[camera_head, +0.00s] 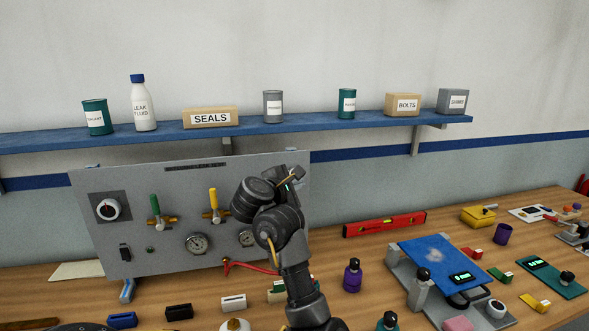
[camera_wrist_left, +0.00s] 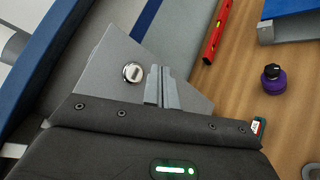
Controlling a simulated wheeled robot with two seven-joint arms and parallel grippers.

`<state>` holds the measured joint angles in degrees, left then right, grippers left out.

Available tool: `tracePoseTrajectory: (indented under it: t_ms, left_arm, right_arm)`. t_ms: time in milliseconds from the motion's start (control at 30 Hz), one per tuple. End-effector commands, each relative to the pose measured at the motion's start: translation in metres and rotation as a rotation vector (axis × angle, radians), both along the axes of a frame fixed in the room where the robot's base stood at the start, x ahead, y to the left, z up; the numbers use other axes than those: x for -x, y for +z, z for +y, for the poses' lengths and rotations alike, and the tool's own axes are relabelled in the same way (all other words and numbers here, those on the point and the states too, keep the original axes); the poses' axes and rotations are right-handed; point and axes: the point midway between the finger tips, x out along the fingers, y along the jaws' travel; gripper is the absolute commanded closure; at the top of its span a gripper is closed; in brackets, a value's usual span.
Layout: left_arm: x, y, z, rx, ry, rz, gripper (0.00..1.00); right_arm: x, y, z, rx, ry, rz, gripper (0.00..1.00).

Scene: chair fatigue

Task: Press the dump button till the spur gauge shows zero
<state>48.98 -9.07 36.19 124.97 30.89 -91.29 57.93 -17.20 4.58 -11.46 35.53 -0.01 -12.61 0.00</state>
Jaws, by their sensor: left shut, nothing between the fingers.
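A grey panel (camera_head: 180,185) stands upright at the back of the bench. It carries a gauge (camera_head: 196,243) and a second gauge (camera_head: 247,238), partly covered by my arm. I cannot tell which is the spur gauge, and the needles are too small to read. A small dark round fitting (camera_head: 150,249) sits low on the panel; I cannot tell whether it is the dump button. My left gripper (camera_head: 291,177) is in front of the panel's upper right. In the left wrist view its fingers (camera_wrist_left: 162,86) are shut and empty, beside a round pale fitting (camera_wrist_left: 132,72).
A blue shelf (camera_head: 250,129) with cans and boxes runs above. A red level (camera_head: 385,224) and a purple bottle (camera_head: 352,277) are to the right.

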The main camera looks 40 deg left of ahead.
Motion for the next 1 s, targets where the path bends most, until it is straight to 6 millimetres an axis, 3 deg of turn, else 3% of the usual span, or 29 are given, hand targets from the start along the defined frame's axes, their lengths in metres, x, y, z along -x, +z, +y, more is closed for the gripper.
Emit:
tracePoseTrajectory:
  t_ms: [200,1000]
  left_arm:
    - [0.0091,0.0015,-0.0127,0.001,0.000,0.000,1.00]
    - [0.0100,-0.0001,-0.0140,0.001,0.000,0.000,1.00]
  right_arm:
    - [-0.0001,0.0135,0.0001,0.000,0.000,0.000,1.00]
    - [-0.0001,0.0129,0.0003,0.000,0.000,0.000,1.00]
